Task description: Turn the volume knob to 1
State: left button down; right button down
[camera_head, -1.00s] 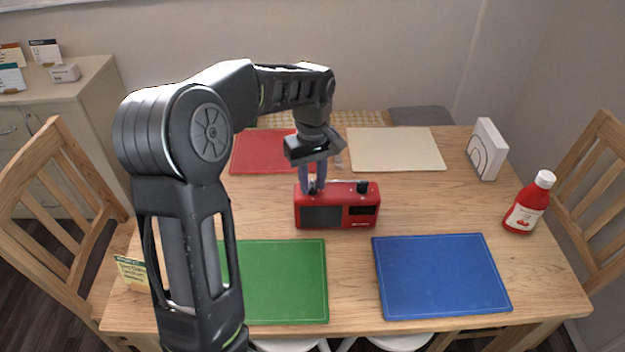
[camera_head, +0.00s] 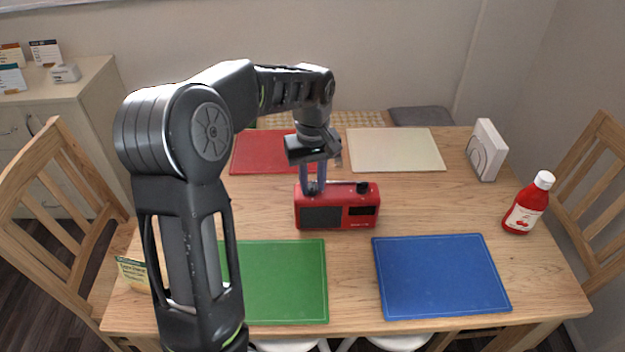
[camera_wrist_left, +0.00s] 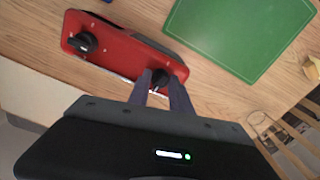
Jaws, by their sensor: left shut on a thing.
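The red radio (camera_head: 364,222) stands on the wooden table with its dark speaker grille and display facing me. One black knob (camera_head: 363,187) sits on the right of its top and is free. My left gripper (camera_head: 313,190) points down at the left of the radio's top and is shut on the other black knob. In the left wrist view the fingers (camera_wrist_left: 164,84) close around that knob (camera_wrist_left: 172,80), which they partly hide. The free knob (camera_wrist_left: 84,43) there shows a pale pointer mark. I cannot read any numbers. My right gripper is not in view.
Green (camera_head: 280,282) and blue (camera_head: 440,276) mats lie in front of the radio, red (camera_head: 262,152) and cream (camera_head: 395,149) mats behind. A ketchup bottle (camera_head: 527,207) and a white box (camera_head: 487,150) stand at the right. A small card (camera_head: 131,273) stands at the left.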

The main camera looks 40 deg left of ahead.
pick_arm(q)
jog(key=m+p, duration=0.1)
jog(key=m, duration=0.6)
jog(key=shift+m, duration=0.4)
jog(key=m+p, duration=0.1)
jog(key=m, duration=0.3)
jog(key=shift+m, duration=0.3)
jog(key=shift+m+p, duration=0.3)
jog(key=shift+m, duration=1.7)
jog(key=c, duration=1.1)
grip_release()
jog(key=shift+c, duration=0.2)
